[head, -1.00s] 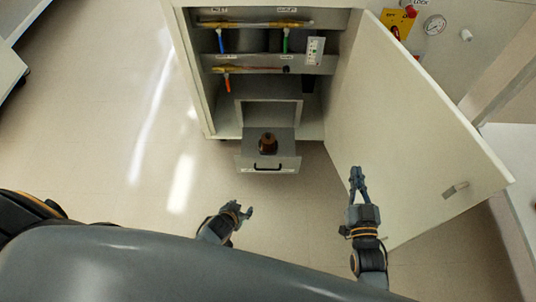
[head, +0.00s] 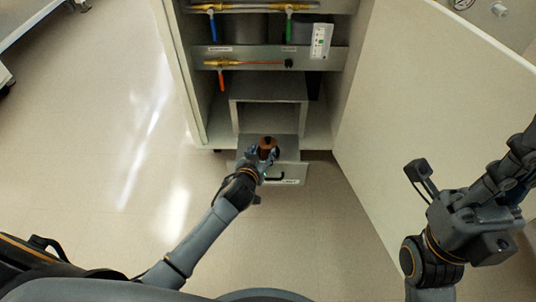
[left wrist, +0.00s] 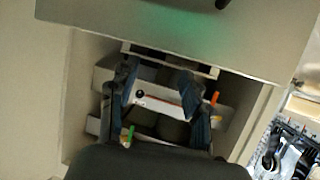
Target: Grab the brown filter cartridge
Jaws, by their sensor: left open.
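The brown filter cartridge (head: 268,142) stands in the pulled-out grey drawer (head: 293,172) at the bottom of the open cabinet. My left gripper (head: 265,153) is open at the cartridge, with its fingers near the cartridge's sides in the head view. I cannot tell whether they touch it. The lower part of the cartridge is hidden by the gripper. In the left wrist view both fingers of the left gripper (left wrist: 158,95) are spread apart, and I cannot make out the cartridge there. My right gripper (head: 505,175) is at the right edge, its fingertips unclear.
The cabinet door (head: 430,110) stands open on the right. Above the drawer are a grey recessed box (head: 268,88) and shelf panels with a copper-coloured pipe (head: 245,63), an orange handle and coloured valves. The floor (head: 110,160) to the left is clear.

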